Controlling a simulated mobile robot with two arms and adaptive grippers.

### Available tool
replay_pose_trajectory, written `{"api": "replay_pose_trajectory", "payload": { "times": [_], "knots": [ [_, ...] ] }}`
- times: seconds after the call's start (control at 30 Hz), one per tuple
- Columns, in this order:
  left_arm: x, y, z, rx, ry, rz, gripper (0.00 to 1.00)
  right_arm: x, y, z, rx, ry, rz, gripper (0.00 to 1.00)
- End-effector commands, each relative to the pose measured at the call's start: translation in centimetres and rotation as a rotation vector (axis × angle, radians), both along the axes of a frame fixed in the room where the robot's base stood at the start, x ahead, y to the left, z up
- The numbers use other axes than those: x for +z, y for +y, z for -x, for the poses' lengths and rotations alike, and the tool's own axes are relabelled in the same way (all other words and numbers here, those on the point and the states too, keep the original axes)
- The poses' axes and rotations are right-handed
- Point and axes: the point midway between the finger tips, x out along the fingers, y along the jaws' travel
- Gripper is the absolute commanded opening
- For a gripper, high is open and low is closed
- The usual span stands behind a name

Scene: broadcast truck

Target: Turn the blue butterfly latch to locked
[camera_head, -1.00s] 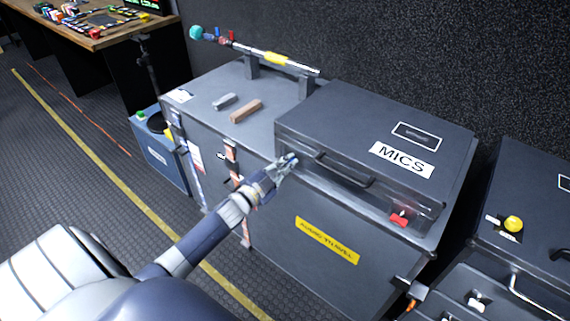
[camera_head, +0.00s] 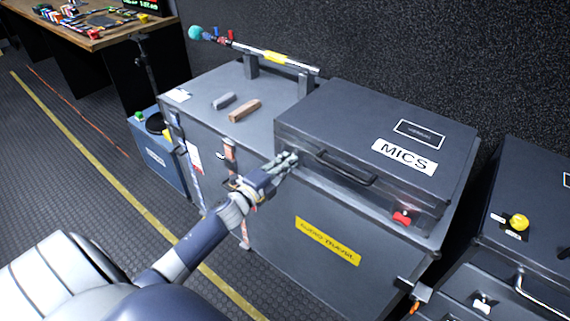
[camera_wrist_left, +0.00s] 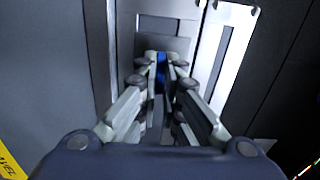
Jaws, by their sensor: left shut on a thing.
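The blue butterfly latch (camera_wrist_left: 160,72) shows as a narrow blue strip between my left fingertips in the left wrist view. My left gripper (camera_wrist_left: 161,70) is shut on it. In the head view my left gripper (camera_head: 290,160) is at the front left of the dark MICS case (camera_head: 345,120), left of its handle. The fingers hide the blue latch there. A red latch (camera_head: 402,218) sits at the front right of the same case. My right gripper is in neither view.
The MICS case stands on a large grey trunk (camera_head: 270,230) with a yellow label. Left of the case, two small blocks (camera_head: 245,110) and a microphone pole (camera_head: 270,57) are on the trunk. Another dark case (camera_head: 535,200) with a yellow knob stands at the right.

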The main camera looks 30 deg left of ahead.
Motion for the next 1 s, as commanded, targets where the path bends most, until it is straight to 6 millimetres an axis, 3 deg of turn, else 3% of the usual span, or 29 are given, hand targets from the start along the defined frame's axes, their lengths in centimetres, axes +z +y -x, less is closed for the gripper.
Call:
{"api": "replay_pose_trajectory", "payload": {
  "times": [0.63, 0.73, 1.0],
  "knots": [
    [0.49, -0.20, -0.17, -0.006, -0.015, -0.055, 0.00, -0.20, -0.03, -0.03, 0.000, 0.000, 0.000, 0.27],
    [0.48, -0.20, -0.17, -0.005, -0.013, -0.054, 0.25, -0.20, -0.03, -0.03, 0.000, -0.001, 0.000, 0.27],
    [0.24, -0.18, -0.11, -0.004, -0.009, -0.051, 0.27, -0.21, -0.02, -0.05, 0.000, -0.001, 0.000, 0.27]
  ]
}}
